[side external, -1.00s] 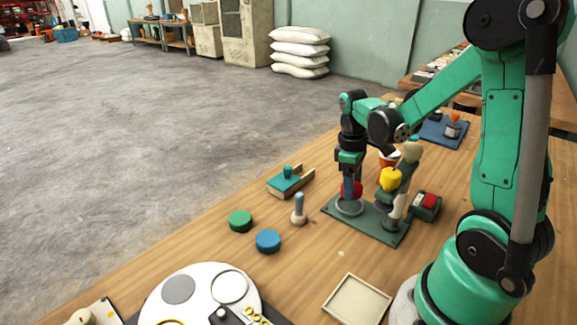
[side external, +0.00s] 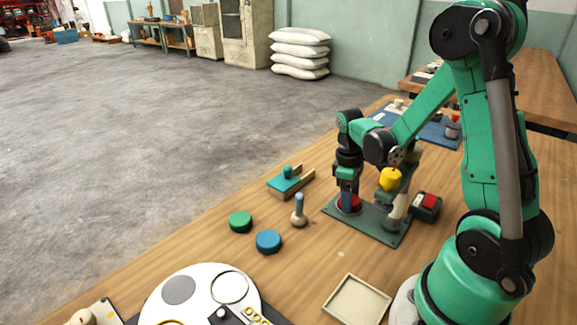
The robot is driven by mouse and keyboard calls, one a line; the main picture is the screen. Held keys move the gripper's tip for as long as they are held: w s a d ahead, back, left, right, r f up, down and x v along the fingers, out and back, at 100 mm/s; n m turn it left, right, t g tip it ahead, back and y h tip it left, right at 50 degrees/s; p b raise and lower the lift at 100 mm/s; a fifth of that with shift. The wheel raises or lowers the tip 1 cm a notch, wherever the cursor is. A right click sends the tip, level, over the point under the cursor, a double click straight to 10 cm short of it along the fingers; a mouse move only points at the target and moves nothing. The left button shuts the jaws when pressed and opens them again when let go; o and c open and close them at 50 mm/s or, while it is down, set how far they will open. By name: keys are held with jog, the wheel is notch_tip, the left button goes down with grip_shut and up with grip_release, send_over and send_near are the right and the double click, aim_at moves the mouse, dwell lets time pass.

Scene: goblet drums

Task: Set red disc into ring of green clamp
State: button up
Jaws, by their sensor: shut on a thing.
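The red disc (side external: 355,201) is low at the ring (side external: 341,210) of the green clamp. The clamp's flat dark green base (side external: 372,226) lies on the wooden table, with a yellow knob (side external: 391,179) on its upright at the right. My gripper (side external: 348,204) points straight down over the ring and is shut on the red disc. The fingers hide part of the disc and ring, so I cannot tell whether the disc is fully seated.
A green disc (side external: 240,221), a blue disc (side external: 268,241) and a blue-handled peg (side external: 299,210) stand left of the clamp. A teal block tool (side external: 290,181) lies behind them. A box with a red top (side external: 426,206) is right of the clamp. An empty tray (side external: 357,300) is in front.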

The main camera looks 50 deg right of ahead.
jog(key=o, duration=1.2)
jog(key=shift+f, duration=0.35)
jog(key=shift+o, duration=0.2)
notch_tip(320, 180, up, 13)
jog(key=w, duration=0.1)
jog(key=w+a+m+t, duration=0.1)
jog(key=a+m+t, duration=0.1)
jog(key=a+t, duration=0.6)
jog(key=a, duration=0.7)
jog(key=shift+t, duration=0.3)
jog(key=shift+r, duration=0.1)
